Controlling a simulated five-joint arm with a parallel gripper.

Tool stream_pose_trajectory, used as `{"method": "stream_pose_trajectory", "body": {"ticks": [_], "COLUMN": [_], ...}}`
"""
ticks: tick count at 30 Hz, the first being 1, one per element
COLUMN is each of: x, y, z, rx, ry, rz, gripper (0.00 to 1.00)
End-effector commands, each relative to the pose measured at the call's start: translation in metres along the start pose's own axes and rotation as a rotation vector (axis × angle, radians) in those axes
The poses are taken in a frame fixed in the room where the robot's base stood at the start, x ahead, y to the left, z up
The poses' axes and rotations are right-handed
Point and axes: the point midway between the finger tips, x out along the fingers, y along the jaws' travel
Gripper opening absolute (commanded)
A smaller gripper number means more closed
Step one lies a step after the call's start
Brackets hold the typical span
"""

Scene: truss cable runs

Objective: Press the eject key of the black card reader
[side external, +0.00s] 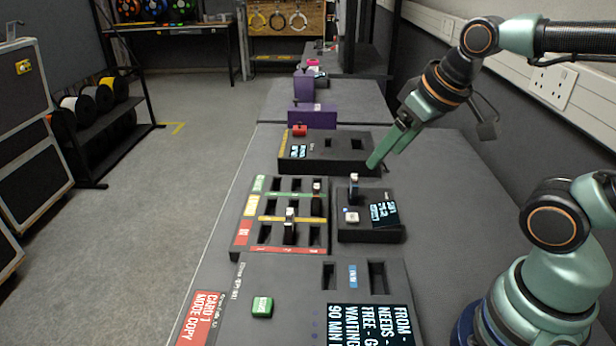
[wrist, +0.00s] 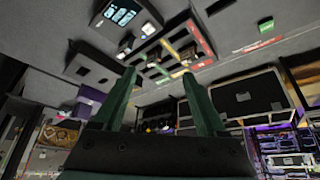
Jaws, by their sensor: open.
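A small black reader box (side external: 372,234) stands right of the slotted card tray in the side view. It has a lit screen (side external: 384,212), a pale square key (side external: 351,216) and a card (side external: 354,186) upright in its slot. In the wrist view its screen (wrist: 122,14) and pale key (wrist: 149,28) show at the top. My gripper (side external: 374,164) is open and empty, apart from the pale key, behind it and above the right end of another dark box. Its two green fingers (wrist: 158,74) stand wide apart in the wrist view.
The dark box (side external: 340,166) behind has a red key (side external: 299,130). The card tray (side external: 265,239) holds upright cards. A larger front unit (side external: 290,285) has a green key (side external: 262,306) and screen. Purple blocks (side external: 312,117) stand farther back. The tabletop to the right is clear.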

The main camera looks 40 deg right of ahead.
Motion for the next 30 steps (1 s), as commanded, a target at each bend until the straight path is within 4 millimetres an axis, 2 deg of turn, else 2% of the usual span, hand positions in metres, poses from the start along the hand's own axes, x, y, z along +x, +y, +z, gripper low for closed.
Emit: {"method": "stream_pose_trajectory", "body": {"ticks": [1, 5, 6, 30], "x": [0.0000, 0.0000, 0.0000, 0.0000], "y": [0.0000, 0.0000, 0.0000, 0.0000], "z": [0.0000, 0.0000, 0.0000, 0.0000], "rx": [0.000, 0.000, 0.000, 0.000], "ry": [0.000, 0.000, 0.000, 0.000], "rz": [0.000, 0.000, 0.000, 0.000], "gripper": [0.67, 0.17, 0.02, 0.00]}}
